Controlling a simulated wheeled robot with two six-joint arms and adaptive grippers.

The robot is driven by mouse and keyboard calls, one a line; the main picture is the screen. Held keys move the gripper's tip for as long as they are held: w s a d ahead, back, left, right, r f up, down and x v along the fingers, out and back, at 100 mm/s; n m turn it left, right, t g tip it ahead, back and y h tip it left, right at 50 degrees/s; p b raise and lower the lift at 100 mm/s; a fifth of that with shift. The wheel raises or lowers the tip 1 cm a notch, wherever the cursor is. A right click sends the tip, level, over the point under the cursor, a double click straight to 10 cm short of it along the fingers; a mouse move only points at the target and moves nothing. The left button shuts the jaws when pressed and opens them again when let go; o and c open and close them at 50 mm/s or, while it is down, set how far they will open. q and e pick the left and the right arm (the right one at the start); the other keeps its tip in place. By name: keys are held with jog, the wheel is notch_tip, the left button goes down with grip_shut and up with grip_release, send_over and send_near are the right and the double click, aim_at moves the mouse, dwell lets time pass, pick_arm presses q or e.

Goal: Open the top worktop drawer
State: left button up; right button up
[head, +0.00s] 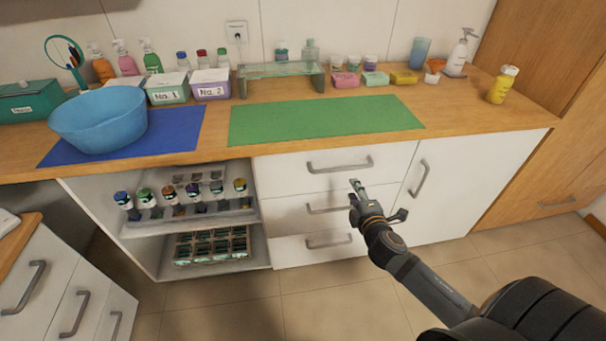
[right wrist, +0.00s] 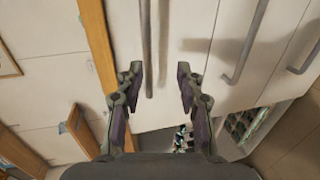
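The top worktop drawer (head: 285,178) is the upper white front below the green mat, and it looks shut. Its grey bar handle (head: 340,166) shows whole in the head view. My right gripper (head: 376,200) is open and empty, in front of the drawers, a little below and right of that handle in the picture. In the right wrist view, my open fingers (right wrist: 157,88) stand to either side of the line of the top handle (right wrist: 145,45), which lies ahead of the fingertips. I cannot tell the exact gap. My left gripper is not in view.
Two more drawers with handles (head: 330,208) lie below, and a cupboard door (head: 445,180) is to the right. Open shelves (head: 190,252) with bottles are at the left. The worktop holds a blue basin (head: 98,122) and a green mat (head: 320,118). The floor in front is clear.

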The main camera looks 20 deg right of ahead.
aim_at(341, 169)
jog(key=x, duration=0.3)
jog(key=r+x, duration=0.1)
jog(key=x, duration=0.3)
jog(key=a+r+x, duration=0.1)
jog(key=x, duration=0.2)
jog(key=shift+w, duration=0.55)
grip_shut()
